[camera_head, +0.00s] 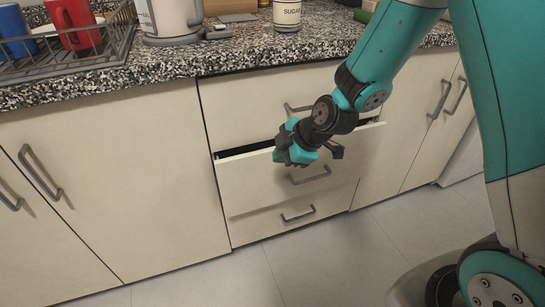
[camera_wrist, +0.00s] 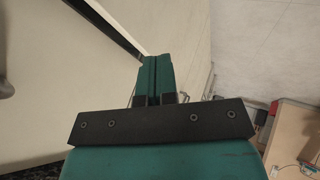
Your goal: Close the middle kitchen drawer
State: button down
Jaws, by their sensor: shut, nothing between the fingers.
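The middle kitchen drawer (camera_head: 245,183) is pulled out a little, with a dark gap along its top edge. Its front is cream with a grey bar handle (camera_head: 310,175). My gripper (camera_head: 292,157) is in front of the drawer's upper part, above and left of that handle, and hides some of the top edge. I cannot tell if it touches the drawer. In the wrist view the two teal fingers (camera_wrist: 155,78) are together with nothing between them. A pale panel beside them may be the drawer front.
The top drawer (camera_head: 240,113) and bottom drawer (camera_head: 260,224) look shut. A speckled counter (camera_head: 160,62) overhangs them, holding a dish rack (camera_head: 95,55) with mugs, a kettle (camera_head: 170,18) and a sugar jar (camera_head: 287,14). Cabinet doors (camera_head: 130,180) flank the drawers.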

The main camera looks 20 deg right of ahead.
jog(key=s+d+r+b, duration=0.2)
jog(key=d+b, duration=0.1)
jog(key=d, duration=0.3)
jog(key=w+a+f+b, duration=0.2)
jog(key=w+a+f, duration=0.2)
jog(key=w+f, duration=0.3)
jog(key=shift+w+f+b, duration=0.15)
jog(key=shift+w+b, duration=0.15)
jog(key=shift+w, duration=0.4)
